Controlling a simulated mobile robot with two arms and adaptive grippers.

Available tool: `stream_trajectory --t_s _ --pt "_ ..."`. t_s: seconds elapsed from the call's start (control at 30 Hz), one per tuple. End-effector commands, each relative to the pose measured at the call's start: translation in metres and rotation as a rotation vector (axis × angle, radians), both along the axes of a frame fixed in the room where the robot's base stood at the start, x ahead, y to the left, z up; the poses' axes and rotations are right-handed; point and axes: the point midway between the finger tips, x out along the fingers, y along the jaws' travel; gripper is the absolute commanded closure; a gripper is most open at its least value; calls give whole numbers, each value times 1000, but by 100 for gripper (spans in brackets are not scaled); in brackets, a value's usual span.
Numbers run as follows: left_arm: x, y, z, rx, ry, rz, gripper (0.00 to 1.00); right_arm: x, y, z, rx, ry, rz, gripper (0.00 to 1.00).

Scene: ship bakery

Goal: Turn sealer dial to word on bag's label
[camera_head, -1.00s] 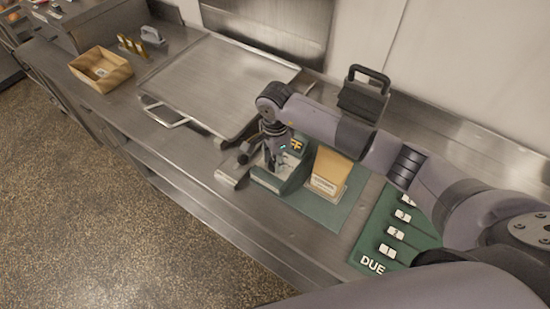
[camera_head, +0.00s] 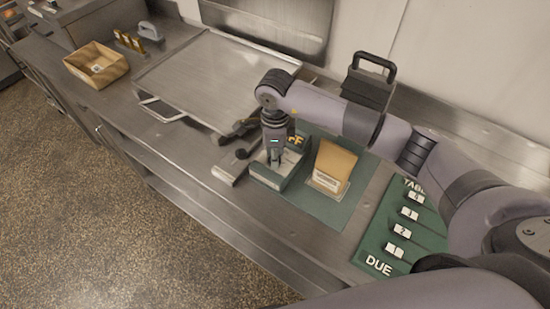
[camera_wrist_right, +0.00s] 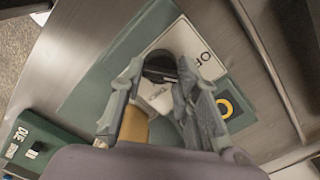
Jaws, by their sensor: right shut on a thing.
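The green sealer (camera_head: 268,178) stands on the green mat, with my right gripper (camera_head: 274,160) pointing down over it. In the right wrist view, the fingers of my right gripper (camera_wrist_right: 160,70) are closed around the dark round dial (camera_wrist_right: 160,62). The tan paper bag (camera_head: 335,160) stands upright right of the sealer. Its white label (camera_head: 326,181) faces the front, too small to read. Part of the bag (camera_wrist_right: 134,124) shows behind a finger in the wrist view. My left gripper is not in view.
A green board (camera_head: 375,249) marked "DUE", with several white tiles, lies to the right. A large metal tray (camera_head: 205,75) lies left of the sealer. A tan box (camera_head: 98,68) stands farther left. A dark-handled object (camera_head: 370,88) stands behind the bag.

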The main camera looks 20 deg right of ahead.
Motion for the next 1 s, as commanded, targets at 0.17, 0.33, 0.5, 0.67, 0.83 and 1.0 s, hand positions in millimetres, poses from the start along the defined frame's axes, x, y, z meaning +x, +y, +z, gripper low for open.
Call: stream_trajectory --t_s 0.17,0.33,0.5,0.67,0.83,1.0 --pt "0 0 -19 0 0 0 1 1 0 -3 -1 -4 -164 98" --pt "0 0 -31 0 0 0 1 1 0 -2 0 -4 -310 98" --pt "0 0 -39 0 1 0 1 0 0 -1 -1 -4 -426 98" --pt "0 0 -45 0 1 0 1 0 1 -1 -1 -3 -504 98" --pt "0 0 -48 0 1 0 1 0 1 0 0 -3 -553 98" --pt "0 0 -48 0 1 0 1 0 1 1 0 -3 -574 98"
